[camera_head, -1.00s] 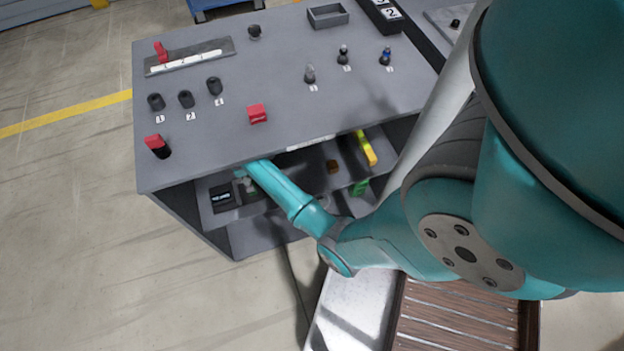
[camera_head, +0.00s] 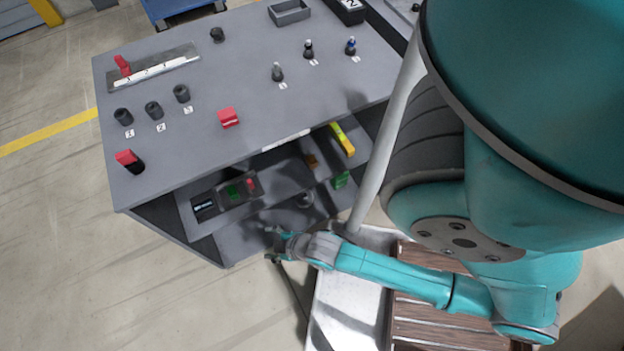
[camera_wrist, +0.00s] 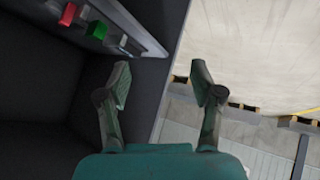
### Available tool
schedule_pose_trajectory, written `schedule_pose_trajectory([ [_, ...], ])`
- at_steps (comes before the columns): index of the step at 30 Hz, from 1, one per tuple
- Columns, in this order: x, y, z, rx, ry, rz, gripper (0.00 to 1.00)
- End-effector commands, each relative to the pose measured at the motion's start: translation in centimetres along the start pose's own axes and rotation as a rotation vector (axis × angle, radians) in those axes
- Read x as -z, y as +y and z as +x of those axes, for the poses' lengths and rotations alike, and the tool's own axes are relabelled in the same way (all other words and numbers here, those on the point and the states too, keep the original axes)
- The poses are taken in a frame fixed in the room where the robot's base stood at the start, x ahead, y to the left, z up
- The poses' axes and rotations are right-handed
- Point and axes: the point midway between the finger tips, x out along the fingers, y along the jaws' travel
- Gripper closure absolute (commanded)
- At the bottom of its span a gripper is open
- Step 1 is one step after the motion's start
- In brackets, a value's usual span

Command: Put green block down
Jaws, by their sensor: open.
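A green block (camera_head: 233,191) sits in a dark tray (camera_head: 212,191) on the shelf under the grey worktop, beside a small red piece (camera_head: 251,184). In the wrist view the green block (camera_wrist: 97,31) shows at the upper left, with the red piece (camera_wrist: 68,14) next to it. My gripper (camera_head: 276,252) is in front of the cabinet, low and apart from the block. In the wrist view my gripper (camera_wrist: 162,80) has its two fingers spread, with nothing between them.
The worktop (camera_head: 250,80) carries several knobs, a red button and switches. On the shelf at right are another green piece (camera_head: 341,180) and a yellow bar (camera_head: 342,140). Open floor (camera_head: 60,240) lies left of the cabinet.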

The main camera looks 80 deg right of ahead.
Motion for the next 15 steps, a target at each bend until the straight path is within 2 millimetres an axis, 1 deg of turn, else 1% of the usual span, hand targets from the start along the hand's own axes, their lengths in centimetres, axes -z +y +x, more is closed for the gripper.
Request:
schedule_pose_trajectory([
  [1, -0.1, -0.5, -2.2, -0.004, 0.037, 0.020, 0.34],
  [5, 0.8, -0.9, -7.2, -0.018, 0.147, 0.088, 0.34],
  [6, 1.1, -0.9, -8.9, -0.020, 0.180, 0.109, 0.34],
  [8, 1.8, -0.8, -11.4, -0.020, 0.233, 0.142, 0.34],
  [9, 2.2, -0.8, -13.1, -0.019, 0.267, 0.164, 0.34],
  [11, 3.0, -0.6, -15.7, -0.015, 0.320, 0.196, 0.34],
  [12, 3.6, -0.4, -17.3, -0.011, 0.355, 0.218, 0.34],
  [15, 5.1, 0.2, -21.2, 0.003, 0.433, 0.268, 0.34],
])
